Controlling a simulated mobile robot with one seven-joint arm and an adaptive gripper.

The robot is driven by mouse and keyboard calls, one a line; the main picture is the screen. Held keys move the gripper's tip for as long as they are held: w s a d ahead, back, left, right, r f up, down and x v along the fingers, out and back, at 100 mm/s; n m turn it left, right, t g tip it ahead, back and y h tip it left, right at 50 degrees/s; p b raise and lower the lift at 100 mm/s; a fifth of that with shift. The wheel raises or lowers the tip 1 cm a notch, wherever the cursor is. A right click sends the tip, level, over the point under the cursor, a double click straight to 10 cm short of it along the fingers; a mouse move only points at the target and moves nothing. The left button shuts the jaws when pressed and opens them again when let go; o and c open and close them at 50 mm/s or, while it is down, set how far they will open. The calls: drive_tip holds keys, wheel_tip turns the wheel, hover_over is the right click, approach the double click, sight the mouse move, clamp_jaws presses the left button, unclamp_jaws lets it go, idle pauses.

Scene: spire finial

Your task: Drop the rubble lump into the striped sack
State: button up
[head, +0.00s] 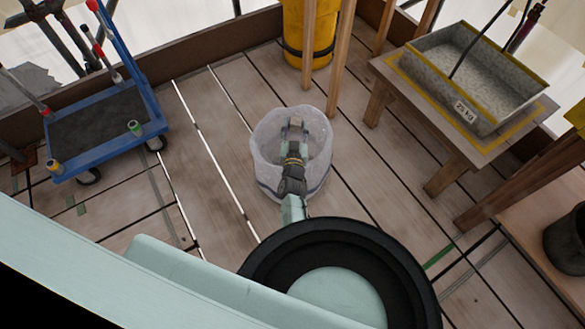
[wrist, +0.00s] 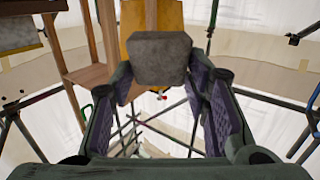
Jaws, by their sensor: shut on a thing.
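The sack (head: 264,178) is a pale, whitish open-topped bag standing on the plank floor, with a dark band low on its side. My gripper (head: 295,128) is over the sack's mouth in the head view; its height above or inside the rim is hard to tell. In the wrist view my gripper (wrist: 160,82) is shut on the grey, blocky rubble lump (wrist: 161,58), held between the fingertips. In the head view the lump is too small to make out clearly. The sack does not show in the wrist view.
A blue trolley (head: 100,130) stands at left. A yellow cylinder (head: 305,40) and wooden posts (head: 343,55) are behind the sack. A grey trough (head: 470,75) sits on a wooden table (head: 400,75) at right. Floor around the sack is clear.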

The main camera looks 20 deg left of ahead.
drive_tip(key=shift+f+b, duration=0.35)
drive_tip(key=shift+f, duration=0.35)
drive_tip(key=shift+r, duration=0.1)
drive_tip(key=o, duration=1.4)
drive_tip(key=v, duration=0.7)
drive_tip(key=shift+s+d, duration=0.1)
drive_tip(key=shift+s, duration=0.15)
